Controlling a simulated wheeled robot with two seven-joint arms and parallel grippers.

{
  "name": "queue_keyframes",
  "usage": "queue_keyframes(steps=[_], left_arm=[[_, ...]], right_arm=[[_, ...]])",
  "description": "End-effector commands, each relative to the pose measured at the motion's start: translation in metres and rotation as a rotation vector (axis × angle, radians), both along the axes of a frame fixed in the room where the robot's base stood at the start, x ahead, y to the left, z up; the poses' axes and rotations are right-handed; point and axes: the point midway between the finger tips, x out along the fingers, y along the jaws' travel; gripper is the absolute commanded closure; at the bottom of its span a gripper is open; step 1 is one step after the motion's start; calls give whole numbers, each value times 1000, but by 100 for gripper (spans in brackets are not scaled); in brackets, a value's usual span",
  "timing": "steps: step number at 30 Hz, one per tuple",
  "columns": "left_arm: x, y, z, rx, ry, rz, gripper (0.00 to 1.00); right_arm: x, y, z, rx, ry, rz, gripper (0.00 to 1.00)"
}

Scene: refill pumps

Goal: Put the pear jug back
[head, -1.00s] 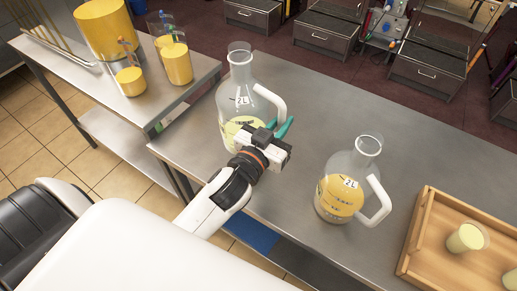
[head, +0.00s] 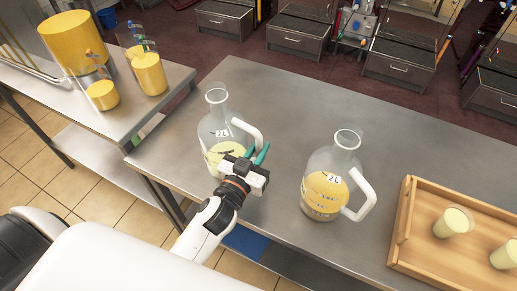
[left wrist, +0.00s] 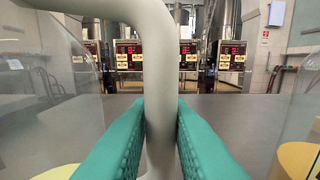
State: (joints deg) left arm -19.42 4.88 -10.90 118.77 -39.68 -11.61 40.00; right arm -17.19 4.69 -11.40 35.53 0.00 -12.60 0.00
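The pear jug seems to be the left glass jug (head: 222,135), marked 2L, with a little pale yellow liquid and a white handle. It is upright over the steel table (head: 290,100); I cannot tell whether its base touches. My left gripper (head: 257,153) has its teal fingers on either side of the handle, shut on it. In the left wrist view the handle (left wrist: 160,110) runs between the two fingers. My right gripper is not in view.
A second 2L jug (head: 325,185) with deeper yellow liquid stands to the right, handle to the right. A wooden tray (head: 403,225) with pale cups (head: 452,222) is at the right. A side table at the left holds yellow containers (head: 150,75). The table's back middle is clear.

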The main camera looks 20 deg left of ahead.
Motion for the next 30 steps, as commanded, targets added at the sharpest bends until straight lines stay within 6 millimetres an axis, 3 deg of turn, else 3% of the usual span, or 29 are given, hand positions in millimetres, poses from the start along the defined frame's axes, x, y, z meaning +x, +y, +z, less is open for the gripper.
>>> queue_keyframes(steps=[1, 3, 14, 19, 30], left_arm=[[0, 0, 0, -1, 1, 0, 75], [0, 0, 0, -1, 1, 0, 63], [-2, 0, 1, -1, 2, 0, 63], [-24, 2, -1, -2, 4, 1, 63], [-94, 8, -1, -3, 4, 2, 63]], right_arm=[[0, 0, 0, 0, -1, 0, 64], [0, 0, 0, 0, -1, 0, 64], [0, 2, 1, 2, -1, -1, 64], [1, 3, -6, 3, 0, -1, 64], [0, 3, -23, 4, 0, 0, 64]])
